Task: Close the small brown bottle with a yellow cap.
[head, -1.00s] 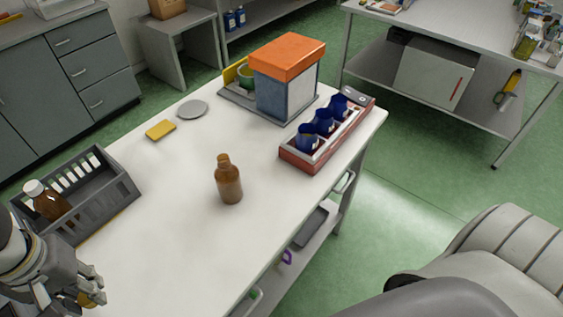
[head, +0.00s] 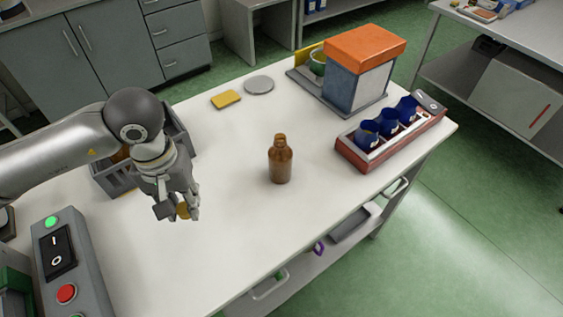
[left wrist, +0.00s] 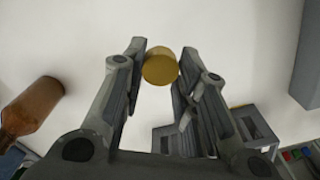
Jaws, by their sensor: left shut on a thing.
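The small brown bottle (head: 281,160) stands upright and uncapped on the white table, right of my left gripper in the head view. It also shows at the left of the left wrist view (left wrist: 33,106). My left gripper (head: 181,211) is shut on the yellow cap (head: 183,210) and holds it above the table. In the left wrist view the cap (left wrist: 160,67) sits between the fingertips of the gripper (left wrist: 159,70). The bottle and the cap are apart. My right gripper is not in view.
A grey slotted crate (head: 181,135) stands behind my left arm, partly hidden. A red rack (head: 393,143) with blue cups and an orange-topped box (head: 358,80) are at the right and back. A yellow pad (head: 226,99) and a grey disc (head: 259,84) lie flat. The table around the bottle is clear.

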